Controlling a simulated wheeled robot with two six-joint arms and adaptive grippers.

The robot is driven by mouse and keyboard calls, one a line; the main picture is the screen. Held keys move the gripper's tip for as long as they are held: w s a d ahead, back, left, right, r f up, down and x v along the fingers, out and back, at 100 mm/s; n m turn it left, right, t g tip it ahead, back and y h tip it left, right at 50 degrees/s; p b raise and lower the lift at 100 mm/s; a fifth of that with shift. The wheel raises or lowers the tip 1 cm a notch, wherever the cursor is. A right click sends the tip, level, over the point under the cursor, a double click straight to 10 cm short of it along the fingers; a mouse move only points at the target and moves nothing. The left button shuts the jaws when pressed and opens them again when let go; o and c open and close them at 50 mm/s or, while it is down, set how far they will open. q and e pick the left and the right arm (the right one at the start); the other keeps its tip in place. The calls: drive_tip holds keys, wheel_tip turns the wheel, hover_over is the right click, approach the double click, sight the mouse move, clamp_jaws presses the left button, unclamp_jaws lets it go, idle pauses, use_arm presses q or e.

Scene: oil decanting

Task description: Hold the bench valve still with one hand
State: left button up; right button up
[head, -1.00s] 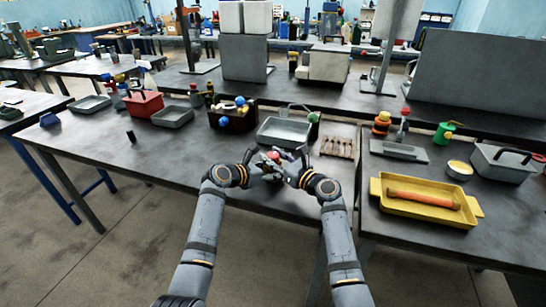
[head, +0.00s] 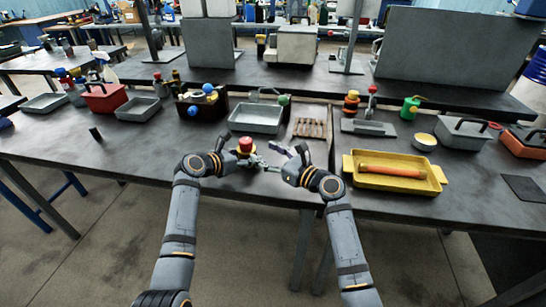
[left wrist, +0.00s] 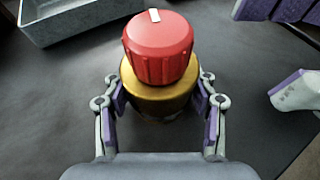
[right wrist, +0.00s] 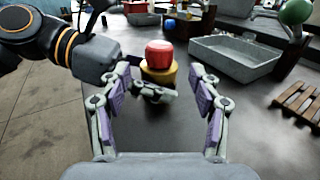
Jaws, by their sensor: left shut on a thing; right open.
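The bench valve has a ribbed red knob (left wrist: 158,47) with a white mark on top and a brass body (left wrist: 158,97). It stands upright on the dark bench, and its red knob also shows in the head view (head: 245,145). My left gripper (left wrist: 160,92) is shut on the brass body below the knob, one finger on each side. My right gripper (right wrist: 158,105) is open and empty, to the right of the valve in the head view. In the right wrist view the valve (right wrist: 159,55) stands beyond its spread fingers, apart from them.
A grey tray (head: 255,131) lies behind the valve, with a wooden rack (head: 309,128) to its right. A yellow tray (head: 433,182) holding an orange cylinder (head: 391,171) is further right. A small dark cylinder (head: 95,134) stands on the left.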

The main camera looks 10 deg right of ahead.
drive_tip(key=v, duration=0.3)
drive_tip(key=shift+s+d, duration=0.1)
drive_tip(key=shift+s, duration=0.05)
